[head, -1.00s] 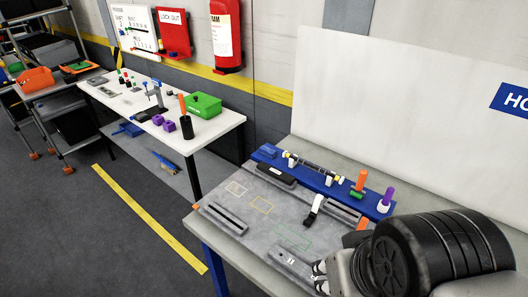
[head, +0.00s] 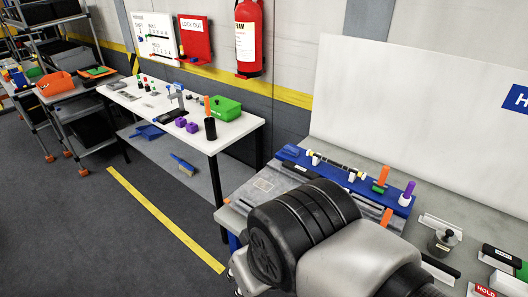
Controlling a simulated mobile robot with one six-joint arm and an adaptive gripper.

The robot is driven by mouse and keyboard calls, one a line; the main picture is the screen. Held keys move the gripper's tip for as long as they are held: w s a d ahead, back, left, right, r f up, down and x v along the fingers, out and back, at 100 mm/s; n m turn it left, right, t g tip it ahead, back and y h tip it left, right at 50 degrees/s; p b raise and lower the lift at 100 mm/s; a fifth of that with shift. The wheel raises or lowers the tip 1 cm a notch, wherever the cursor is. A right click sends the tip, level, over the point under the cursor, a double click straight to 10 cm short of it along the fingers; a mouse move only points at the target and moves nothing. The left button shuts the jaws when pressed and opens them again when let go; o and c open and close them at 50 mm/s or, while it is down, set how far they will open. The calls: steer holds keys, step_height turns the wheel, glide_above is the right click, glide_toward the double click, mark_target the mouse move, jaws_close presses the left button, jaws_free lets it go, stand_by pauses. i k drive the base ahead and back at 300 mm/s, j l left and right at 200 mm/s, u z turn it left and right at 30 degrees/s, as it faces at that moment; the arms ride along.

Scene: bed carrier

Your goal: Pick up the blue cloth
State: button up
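I cannot make out a blue cloth for certain. A small dark-blue piece (head: 291,151) lies at the left end of the blue rail (head: 342,178) on the near bench; it is too small to tell whether it is cloth. My arm covers much of this bench in the head view. Only a bit of grey metal near my gripper (head: 238,279) shows at the bottom, left of the black wrist joint. Its fingers are hidden, and I see nothing held.
The near bench (head: 233,213) carries orange and purple-handled tools, a steel pot (head: 442,242) and holders at right. A white table (head: 232,141) behind holds a green box (head: 225,109) and small parts. A blue dustpan (head: 147,131) lies on its lower shelf.

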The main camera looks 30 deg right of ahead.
mark_target(288, 150)
steer(key=i+j, duration=0.3)
steer(key=i+j+u, duration=0.1)
steer(key=i+j, duration=0.2)
steer(key=i, duration=0.25)
steer(key=i+j, duration=0.25)
steer(key=i, duration=0.15)
steer(key=i+j, duration=0.25)
steer(key=i, duration=0.2)
steer(key=i+l+z, duration=0.1)
steer(key=z, duration=0.35)
steer(key=i+z, duration=0.25)
steer(key=z, duration=0.2)
steer(key=i+j+z, duration=0.1)
steer(key=z, duration=0.35)
steer(key=i+j+z, duration=0.15)
steer(key=z, duration=0.3)
steer(key=i+j+z, duration=0.2)
steer(key=z, duration=0.25)
steer(key=i+j+z, duration=0.1)
steer(key=i+z, duration=0.2)
steer(key=z, duration=0.15)
steer(key=i+j+z, duration=0.15)
steer(key=i+z, duration=0.2)
steer(key=z, duration=0.15)
steer(key=i+j+z, duration=0.25)
steer(key=z, duration=0.2)
